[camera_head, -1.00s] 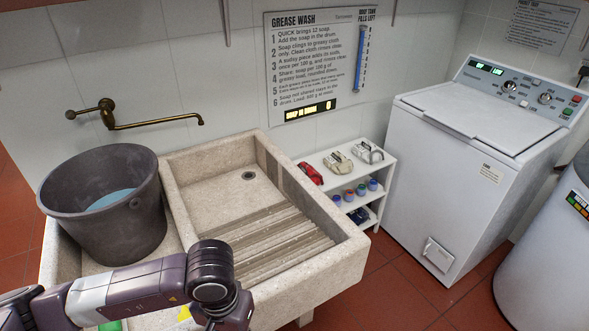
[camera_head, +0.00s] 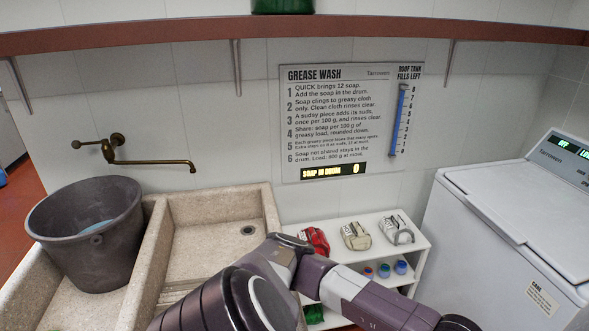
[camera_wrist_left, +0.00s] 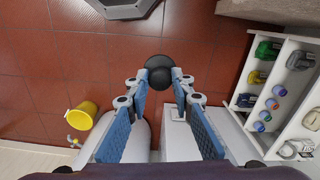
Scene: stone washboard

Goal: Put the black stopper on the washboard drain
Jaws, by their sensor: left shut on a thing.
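The black stopper (camera_wrist_left: 159,70) is a dark rounded piece between the fingertips of my left gripper (camera_wrist_left: 160,82) in the left wrist view. The gripper's blue-padded fingers are shut on it, above the red floor. In the head view my left arm crosses the bottom; its fingers and the stopper cannot be made out there. The stone washboard (camera_head: 212,208) stands at the left, its ribbed part mostly hidden by my arm. Its round drain (camera_head: 248,230) shows uncovered at the back right of the basin. My right gripper is not in view.
A white shelf (camera_head: 425,242) with bottles and small items stands right of the washboard. A white machine (camera_head: 500,225) is further right. A yellow bucket (camera_wrist_left: 82,115) is on the floor.

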